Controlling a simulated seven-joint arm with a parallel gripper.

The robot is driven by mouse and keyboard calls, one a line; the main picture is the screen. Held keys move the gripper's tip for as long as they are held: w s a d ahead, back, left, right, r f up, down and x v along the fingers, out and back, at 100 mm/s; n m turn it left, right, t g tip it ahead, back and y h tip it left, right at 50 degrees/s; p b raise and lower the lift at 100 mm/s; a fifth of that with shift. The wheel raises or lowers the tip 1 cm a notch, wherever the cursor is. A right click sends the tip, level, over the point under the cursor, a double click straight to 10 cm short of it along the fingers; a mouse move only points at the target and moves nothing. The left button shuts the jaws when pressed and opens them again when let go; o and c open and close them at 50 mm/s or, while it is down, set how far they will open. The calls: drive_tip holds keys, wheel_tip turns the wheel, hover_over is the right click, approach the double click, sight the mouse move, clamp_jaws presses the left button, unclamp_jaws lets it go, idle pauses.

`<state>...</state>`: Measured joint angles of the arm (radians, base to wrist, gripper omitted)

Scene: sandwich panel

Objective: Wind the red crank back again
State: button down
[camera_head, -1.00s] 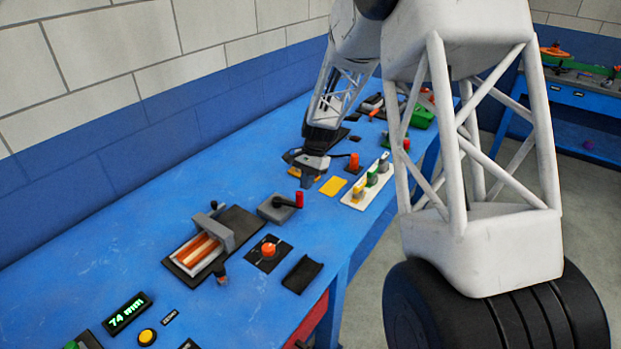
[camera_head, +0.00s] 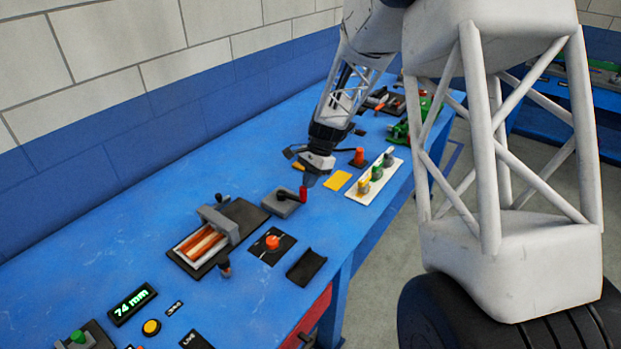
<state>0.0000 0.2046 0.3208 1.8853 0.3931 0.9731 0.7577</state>
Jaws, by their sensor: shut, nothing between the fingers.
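The red crank handle (camera_head: 303,193) stands upright at the end of a dark arm on a grey crank box (camera_head: 283,203), in the middle of the blue bench. The crank arm points right in the picture. My gripper (camera_head: 309,181) is shut and empty. Its fingertips are at the top of the red handle, just behind or over it; I cannot tell whether they touch. A display (camera_head: 131,304) at the lower left reads 74 mm.
Left of the crank is a clamp-like fixture (camera_head: 226,221) with orange-brown strips. An orange knob (camera_head: 272,241) and a black tray (camera_head: 307,267) are in front. A white panel with coloured switches (camera_head: 368,185) and a yellow pad (camera_head: 337,180) lie to the right.

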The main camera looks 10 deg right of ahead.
drive_tip(key=shift+s+a+m, duration=0.1)
drive_tip(key=shift+s+m, duration=0.15)
drive_tip(key=shift+m, duration=0.05)
drive_tip(key=shift+f, duration=0.1)
drive_tip(key=w+d+r, duration=0.4)
drive_tip(key=d+r, duration=0.2)
drive_tip(key=r, duration=0.3)
drive_tip(key=shift+w+r, duration=0.25)
drive_tip(key=shift+w, duration=0.1)
idle(0.4)
drive_tip(key=shift+w+d+f+n+g+h, duration=0.1)
drive_tip(key=shift+w+n+g+h, duration=0.1)
drive_tip(key=shift+w+n, duration=0.55)
drive_tip(key=shift+w+d+f+n+g+h, duration=0.1)
drive_tip(key=shift+w+n+g, duration=0.1)
drive_tip(key=shift+w+n, duration=0.55)
drive_tip(key=shift+s, duration=0.1)
